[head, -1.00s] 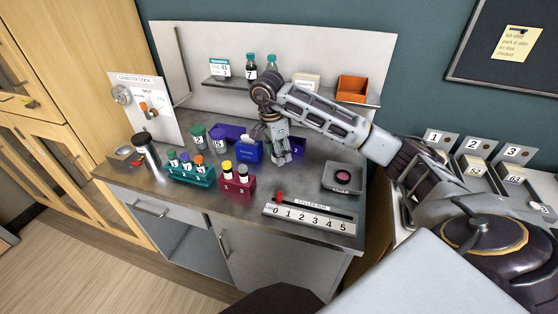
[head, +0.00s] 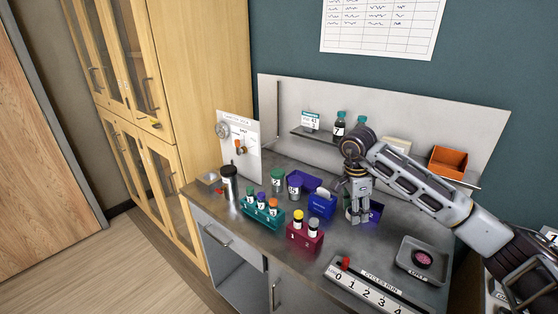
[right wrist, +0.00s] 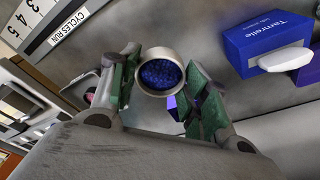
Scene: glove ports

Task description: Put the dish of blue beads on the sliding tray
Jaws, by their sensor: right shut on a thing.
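The dish of blue beads (right wrist: 160,72) is a small round pale-rimmed cup, seen from above in the right wrist view. My right gripper (right wrist: 160,84) is shut on it, one finger on each side. In the head view my right gripper (head: 357,216) points down over the steel bench, just right of the blue box; the dish cannot be made out there. I cannot tell which thing is the sliding tray. A grey square tray (head: 408,270) with a dark round piece with a pink top stands at the bench's right. My left gripper is not in view.
The blue box (head: 321,204) is beside the gripper; a purple piece (head: 376,211) lies behind it. A teal rack (head: 262,216) and a maroon rack (head: 304,238) hold capped vials in front. A numbered strip (head: 368,291) lies along the front edge. A shelf (head: 310,134) is behind.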

